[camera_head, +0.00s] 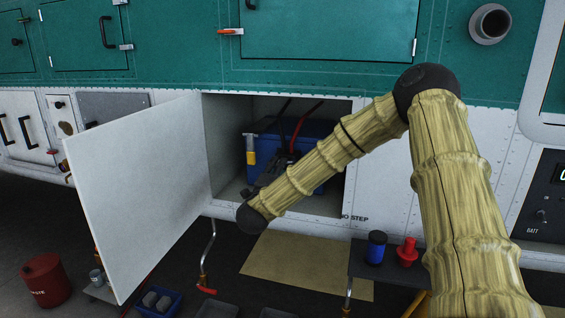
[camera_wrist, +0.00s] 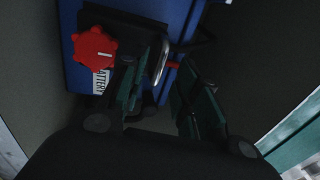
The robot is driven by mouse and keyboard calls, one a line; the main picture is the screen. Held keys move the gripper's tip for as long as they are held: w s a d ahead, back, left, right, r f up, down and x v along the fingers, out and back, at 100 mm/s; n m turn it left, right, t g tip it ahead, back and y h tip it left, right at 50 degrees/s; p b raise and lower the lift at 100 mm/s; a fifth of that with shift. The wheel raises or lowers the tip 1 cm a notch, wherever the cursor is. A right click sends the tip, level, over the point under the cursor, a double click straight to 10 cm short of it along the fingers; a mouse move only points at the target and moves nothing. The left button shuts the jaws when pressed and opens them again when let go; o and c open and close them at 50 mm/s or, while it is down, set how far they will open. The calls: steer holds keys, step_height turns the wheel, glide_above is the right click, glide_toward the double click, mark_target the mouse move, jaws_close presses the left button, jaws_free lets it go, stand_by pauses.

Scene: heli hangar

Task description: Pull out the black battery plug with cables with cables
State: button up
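The blue battery (camera_head: 318,132) sits inside the open compartment, with a black and a red cable rising behind my arm in the head view. In the wrist view the battery (camera_wrist: 82,75) carries a black plug block (camera_wrist: 125,22) with a red knob (camera_wrist: 95,46) and a curved silver handle (camera_wrist: 161,62). My gripper (camera_wrist: 162,92) has its two green-padded fingers apart, one on each side of the area just below the handle. I cannot tell whether either finger touches the plug.
The white compartment door (camera_head: 140,190) stands open to the left. The compartment side walls are close around the battery. Below are a tan mat (camera_head: 300,265), a blue bin (camera_head: 160,302), a red canister (camera_head: 45,280) and a dark stand with blue and red items (camera_head: 407,252).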

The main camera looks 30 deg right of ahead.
steer(key=shift+x, duration=2.35)
steer(key=shift+a, duration=0.1)
steer(key=shift+c, duration=0.2)
jaws_close()
